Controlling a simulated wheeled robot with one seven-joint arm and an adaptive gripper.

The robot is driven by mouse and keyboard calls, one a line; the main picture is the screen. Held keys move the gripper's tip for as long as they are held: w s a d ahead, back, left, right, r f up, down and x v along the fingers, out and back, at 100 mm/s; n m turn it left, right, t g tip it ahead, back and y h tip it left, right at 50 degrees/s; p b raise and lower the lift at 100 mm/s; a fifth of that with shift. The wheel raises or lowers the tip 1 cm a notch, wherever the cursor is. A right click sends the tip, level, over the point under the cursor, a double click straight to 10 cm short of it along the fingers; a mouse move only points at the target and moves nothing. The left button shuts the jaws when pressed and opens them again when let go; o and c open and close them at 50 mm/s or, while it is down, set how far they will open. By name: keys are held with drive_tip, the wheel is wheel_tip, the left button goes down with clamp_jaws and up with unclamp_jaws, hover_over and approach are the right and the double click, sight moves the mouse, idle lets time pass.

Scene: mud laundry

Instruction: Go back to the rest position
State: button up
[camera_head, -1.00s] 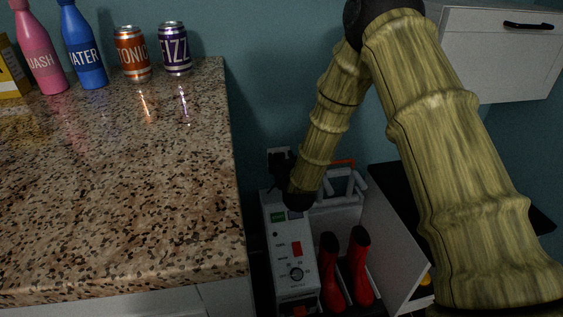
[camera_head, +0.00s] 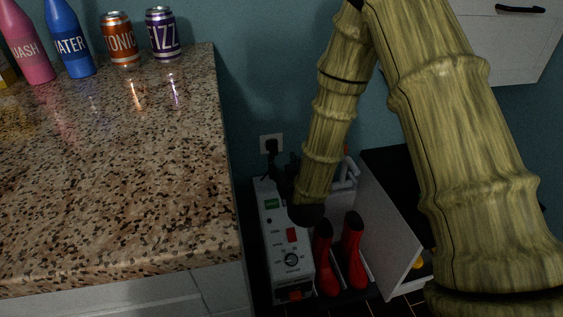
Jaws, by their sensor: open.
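My arm, with a bamboo-like surface, comes in from the right, bends at the top and hangs down to a dark end joint. My gripper (camera_head: 286,186) is mostly hidden there. Only a dark part shows just left of the arm's lower end, above the white control box. Its fingertips cannot be made out. I see nothing held in it.
A granite counter (camera_head: 110,170) fills the left, with a pink bottle (camera_head: 30,45), a blue bottle (camera_head: 70,45), a TONIC can (camera_head: 119,40) and a FIZZ can (camera_head: 162,35). Below my arm are a control box (camera_head: 283,245) and red boots (camera_head: 353,255). A white cabinet (camera_head: 505,45) hangs upper right.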

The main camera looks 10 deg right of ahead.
idle(0.4)
drive_tip(key=s+d+f+g, duration=0.1)
drive_tip(key=s+f+g, duration=0.3)
drive_tip(key=s+f, duration=0.5)
drive_tip(key=s+d+f+g, duration=0.1)
drive_tip(key=s+f+g, duration=0.2)
drive_tip(key=s+f, duration=0.65)
drive_tip(key=s+d+f+g, duration=0.2)
drive_tip(key=s+f+g, duration=0.2)
drive_tip(key=s+f, duration=0.55)
drive_tip(key=s+d+f+g, duration=0.1)
drive_tip(key=s+f+g, duration=0.3)
drive_tip(key=s, duration=1.1)
wheel_tip(320, 180, up, 31)
drive_tip(key=s+p, duration=0.1)
drive_tip(key=p, duration=2.9)
drive_tip(key=shift+d+f+g, duration=0.15)
drive_tip(key=shift+f+g, duration=0.05)
drive_tip(key=shift+g, duration=0.1)
